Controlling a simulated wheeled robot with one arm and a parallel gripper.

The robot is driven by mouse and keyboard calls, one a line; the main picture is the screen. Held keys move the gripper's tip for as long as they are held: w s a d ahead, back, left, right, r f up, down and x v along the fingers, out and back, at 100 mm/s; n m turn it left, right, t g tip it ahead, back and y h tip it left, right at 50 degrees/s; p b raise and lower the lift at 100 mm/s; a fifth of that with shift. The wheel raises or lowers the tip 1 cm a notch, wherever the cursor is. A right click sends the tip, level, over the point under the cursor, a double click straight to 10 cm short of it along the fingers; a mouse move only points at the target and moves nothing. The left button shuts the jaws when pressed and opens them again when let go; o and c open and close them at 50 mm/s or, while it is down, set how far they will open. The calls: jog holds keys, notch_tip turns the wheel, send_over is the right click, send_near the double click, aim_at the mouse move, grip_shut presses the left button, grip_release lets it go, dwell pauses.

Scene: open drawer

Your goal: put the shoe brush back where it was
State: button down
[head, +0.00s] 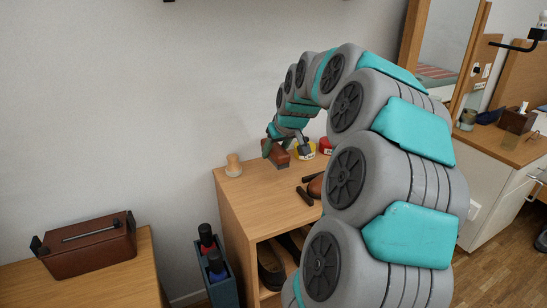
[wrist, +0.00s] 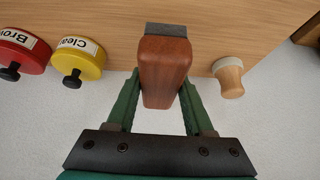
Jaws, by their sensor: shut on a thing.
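The shoe brush (head: 276,153) has a red-brown wooden body and dark grey bristles. It is over the back of the wooden cabinet top (head: 235,190), between the tins and a small pale-handled piece. My gripper (head: 279,143) is shut on its wooden body from above. In the wrist view the brush (wrist: 163,68) sits between the two green fingers of my gripper (wrist: 160,88), with its grey bristle end toward the top. I cannot tell whether the bristles touch the cabinet top.
A yellow tin (head: 304,151) and red tin (head: 325,146) stand right of the brush; the pale-handled piece (head: 233,165) stands left. A brown case (head: 88,246) is on the left table.

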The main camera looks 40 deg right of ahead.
aim_at(273, 159)
jog(key=shift+w+d, duration=0.2)
jog(key=shift+w, duration=0.3)
jog(key=shift+w+f, duration=0.15)
jog(key=shift+f, duration=1.6)
jog(key=shift+f, duration=0.2)
jog(key=shift+c, duration=1.4)
grip_release()
